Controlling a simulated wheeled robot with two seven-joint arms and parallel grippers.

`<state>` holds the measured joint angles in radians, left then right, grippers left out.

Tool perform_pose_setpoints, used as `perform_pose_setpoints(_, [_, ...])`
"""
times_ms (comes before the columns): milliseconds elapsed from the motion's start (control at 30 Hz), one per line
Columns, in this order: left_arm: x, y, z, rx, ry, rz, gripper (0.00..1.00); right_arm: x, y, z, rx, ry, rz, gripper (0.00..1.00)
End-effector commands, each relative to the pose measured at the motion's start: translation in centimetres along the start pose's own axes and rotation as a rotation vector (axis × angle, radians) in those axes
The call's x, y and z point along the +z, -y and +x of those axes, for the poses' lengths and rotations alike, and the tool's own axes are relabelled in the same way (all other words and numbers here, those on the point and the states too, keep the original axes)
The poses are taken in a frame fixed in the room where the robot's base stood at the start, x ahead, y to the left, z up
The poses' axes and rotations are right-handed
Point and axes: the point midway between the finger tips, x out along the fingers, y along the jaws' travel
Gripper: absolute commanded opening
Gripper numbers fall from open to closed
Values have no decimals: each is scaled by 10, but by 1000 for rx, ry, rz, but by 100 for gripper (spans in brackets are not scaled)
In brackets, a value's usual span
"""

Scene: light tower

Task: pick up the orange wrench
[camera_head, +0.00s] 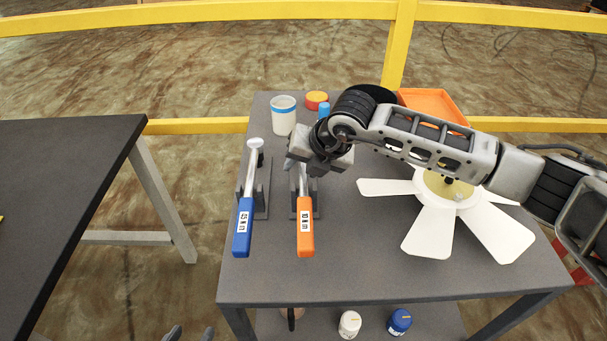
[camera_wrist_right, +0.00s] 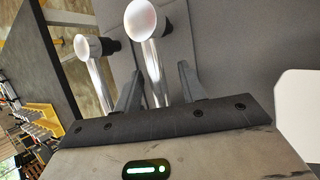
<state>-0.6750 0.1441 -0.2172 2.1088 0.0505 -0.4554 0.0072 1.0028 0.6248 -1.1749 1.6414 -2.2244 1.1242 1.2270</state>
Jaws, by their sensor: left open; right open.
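The orange wrench (camera_head: 305,228), labelled 10 N·m, rests in a dark holder on the grey table, its orange handle toward the front. My right gripper (camera_head: 303,172) is open above its far part and hides the head in the head view. In the right wrist view its round head (camera_wrist_right: 141,20) and silver shaft show, with the shaft between the two open fingers (camera_wrist_right: 160,88). I cannot tell whether they touch it. Two grey fingertips of my left gripper (camera_head: 190,333) show apart at the bottom edge, away from the wrench.
A blue wrench (camera_head: 243,228) lies in a holder just left. A white cup (camera_head: 283,115), a red-orange round item (camera_head: 316,99) and an orange tray (camera_head: 432,104) stand behind. A white fan (camera_head: 430,232) lies right under my right arm. A dark table (camera_head: 60,190) stands left.

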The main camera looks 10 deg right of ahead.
Motion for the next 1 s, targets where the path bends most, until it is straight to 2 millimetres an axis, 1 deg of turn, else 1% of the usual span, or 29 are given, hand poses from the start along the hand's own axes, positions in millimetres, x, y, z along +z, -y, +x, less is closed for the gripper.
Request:
perform_pose_setpoints(367, [1, 0, 1, 0, -1, 0, 46, -1, 0, 1, 0, 0, -1, 41])
perform_pose_setpoints(400, [1, 0, 1, 0, -1, 0, 46, -1, 0, 1, 0, 0, -1, 38])
perform_pose_setpoints(467, [1, 0, 1, 0, -1, 1, 46, -1, 0, 1, 0, 0, 0, 21])
perform_pose_setpoints(500, [1, 0, 1, 0, -1, 1, 46, -1, 0, 1, 0, 0, 0, 10])
perform_pose_setpoints(533, [1, 0, 1, 0, -1, 1, 46, -1, 0, 1, 0, 0, 0, 2])
perform_pose_setpoints(567, [1, 0, 1, 0, -1, 1, 46, -1, 0, 1, 0, -1, 0, 0])
perform_pose_setpoints(867, [0, 0, 1, 0, -1, 1, 46, 0, 0, 0, 1, 2, 0, 0])
perform_pose_setpoints(1000, [-4, 0, -2, 0, -1, 1, 46, 2, -1, -3, 0, 2, 0, 0])
